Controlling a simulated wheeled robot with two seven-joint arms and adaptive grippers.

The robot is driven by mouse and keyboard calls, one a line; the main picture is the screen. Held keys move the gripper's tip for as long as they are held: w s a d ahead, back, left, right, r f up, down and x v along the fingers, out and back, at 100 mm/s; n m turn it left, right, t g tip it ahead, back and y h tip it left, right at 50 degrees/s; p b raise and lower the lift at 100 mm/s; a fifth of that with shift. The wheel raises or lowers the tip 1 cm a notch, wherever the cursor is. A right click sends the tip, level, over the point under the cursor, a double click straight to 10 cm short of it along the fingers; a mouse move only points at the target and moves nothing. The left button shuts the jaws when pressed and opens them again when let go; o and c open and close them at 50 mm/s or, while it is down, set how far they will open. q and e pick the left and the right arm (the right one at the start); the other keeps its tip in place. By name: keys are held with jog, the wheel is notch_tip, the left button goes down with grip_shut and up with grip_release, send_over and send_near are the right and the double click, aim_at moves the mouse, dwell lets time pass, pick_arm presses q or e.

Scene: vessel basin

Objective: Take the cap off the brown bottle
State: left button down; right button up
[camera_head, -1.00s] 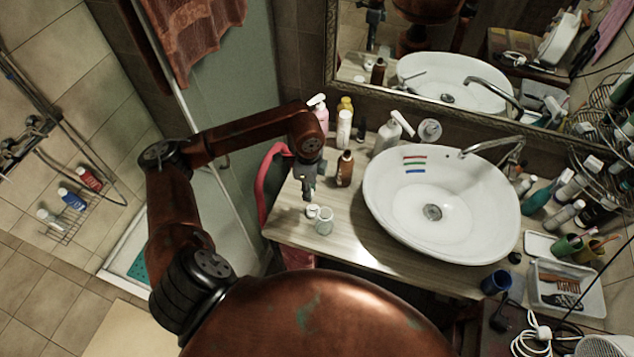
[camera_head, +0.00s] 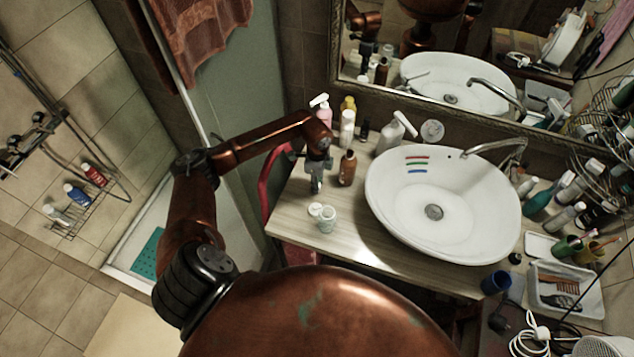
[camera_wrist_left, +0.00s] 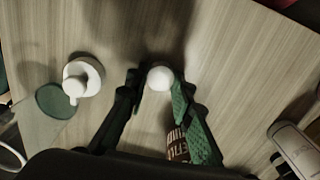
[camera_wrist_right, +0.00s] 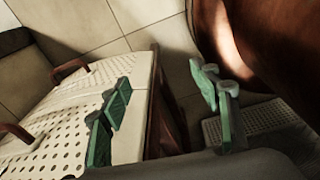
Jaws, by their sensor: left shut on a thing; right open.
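The brown bottle (camera_head: 347,168) stands upright on the counter left of the basin. In the left wrist view its labelled side (camera_wrist_left: 177,146) shows partly behind one finger. My left gripper (camera_head: 316,187) points down just left of the bottle, apart from it in the head view. In the left wrist view my left gripper (camera_wrist_left: 158,80) is shut on a small white round cap (camera_wrist_left: 159,77) at its fingertips. The bottle's neck is too small to make out clearly. My right gripper (camera_wrist_right: 163,78) is open and empty, away from the counter; it is outside the head view.
A clear glass jar (camera_head: 328,221) and a white lid (camera_head: 314,209) are on the counter in front of the left gripper. Pump bottles (camera_head: 393,133) stand behind; the white basin (camera_head: 385,225) is to the right. Wood front-left of the basin is clear.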

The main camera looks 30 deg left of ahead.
pick_arm(q)
jog(key=shift+f, duration=0.1)
jog(key=c, duration=1.7)
grip_release()
notch_tip(320, 180, up, 12)
jog(key=shift+r+b, duration=0.15)
jog(key=shift+b, duration=0.4)
jog(key=shift+s, duration=0.1)
